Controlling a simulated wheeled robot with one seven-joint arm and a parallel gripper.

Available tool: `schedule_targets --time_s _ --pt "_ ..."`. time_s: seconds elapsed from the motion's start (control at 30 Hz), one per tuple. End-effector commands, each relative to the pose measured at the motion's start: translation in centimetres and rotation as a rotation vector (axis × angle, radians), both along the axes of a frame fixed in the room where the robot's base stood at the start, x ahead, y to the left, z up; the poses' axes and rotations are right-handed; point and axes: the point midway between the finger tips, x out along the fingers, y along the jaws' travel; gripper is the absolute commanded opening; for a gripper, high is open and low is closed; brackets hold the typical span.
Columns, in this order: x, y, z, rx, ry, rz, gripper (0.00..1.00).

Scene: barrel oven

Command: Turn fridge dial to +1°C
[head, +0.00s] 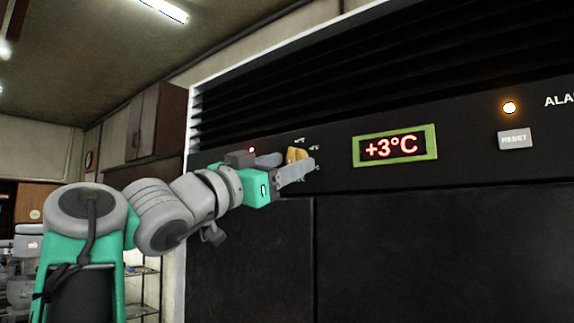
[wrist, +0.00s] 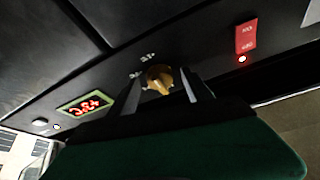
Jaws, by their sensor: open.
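The fridge dial (head: 293,154) is a yellow-orange knob on the black fridge panel. In the wrist view the dial (wrist: 158,79) sits between the two fingers of my gripper (wrist: 165,90), with gaps beside it. My gripper (head: 297,166) is open at the dial in the head view. Small markings surround the dial, too small to read fully, and my fingers cover part of it. A green-framed display (head: 395,146) right of the dial reads +3°C. The display (wrist: 86,105) shows upside down in the wrist view.
A grey RESET button (head: 515,139) and a lit orange lamp (head: 509,107) are at the right of the panel. A red switch (wrist: 246,36) with a lit lamp stands beside the dial in the wrist view. Dark louvres (head: 380,72) run above the panel.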

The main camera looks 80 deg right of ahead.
Motion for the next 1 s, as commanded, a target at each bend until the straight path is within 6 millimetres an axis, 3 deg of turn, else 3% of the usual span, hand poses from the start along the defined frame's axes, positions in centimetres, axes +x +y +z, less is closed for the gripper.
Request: schedule_targets --time_s 0.3,0.43,0.9,0.97,1.0 --pt "2.8 4.5 -2.4 0.0 0.0 0.008 0.58" --pt "3.2 5.6 -2.8 0.001 0.0 0.004 0.58" --pt "3.3 5.8 -2.8 -0.01 -0.021 0.011 0.58" --pt "4.1 5.0 -3.9 0.016 -0.074 0.071 0.58" --pt "5.6 4.1 -4.6 0.041 -0.11 0.148 0.58"
